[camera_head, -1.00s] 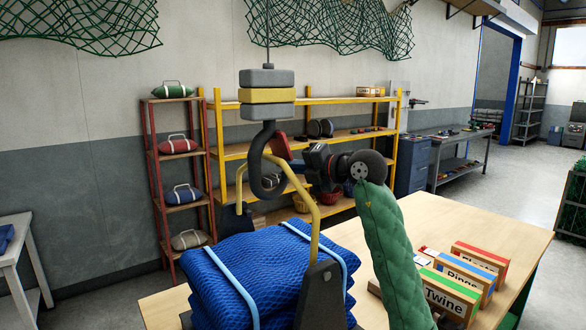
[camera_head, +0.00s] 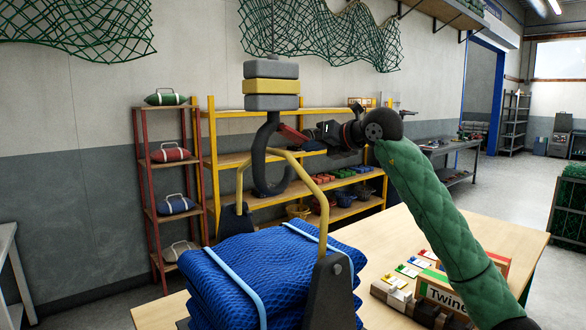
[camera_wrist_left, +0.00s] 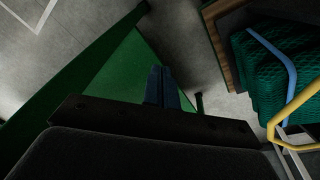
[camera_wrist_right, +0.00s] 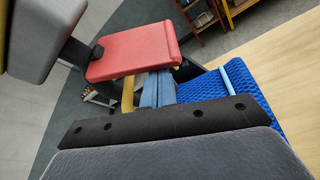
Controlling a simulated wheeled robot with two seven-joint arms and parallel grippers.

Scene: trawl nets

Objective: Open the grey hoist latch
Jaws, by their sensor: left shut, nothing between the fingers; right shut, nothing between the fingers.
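The hoist (camera_head: 271,87) hangs as grey and yellow blocks above a dark grey hook (camera_head: 257,165). A red latch (camera_head: 291,133) sticks out to the right from the hook's upper part, sloping slightly down. In the right wrist view the latch (camera_wrist_right: 135,48) is a flat red plate on a black hinge. My right gripper (camera_head: 318,133) is shut and empty at the latch's outer end; in its wrist view the fingertips (camera_wrist_right: 160,87) lie right by the plate's lower edge, contact unclear. My left gripper (camera_wrist_left: 162,86) is shut, empty and outside the head view.
A blue net bundle (camera_head: 240,275) stands below the hook. Its yellow handle (camera_head: 313,185) rises to the hook; whether it runs inside the hook is unclear. Small boxes (camera_head: 440,290) stand on the wooden table (camera_head: 450,235). A green net bundle (camera_wrist_left: 278,75) shows in the left wrist view.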

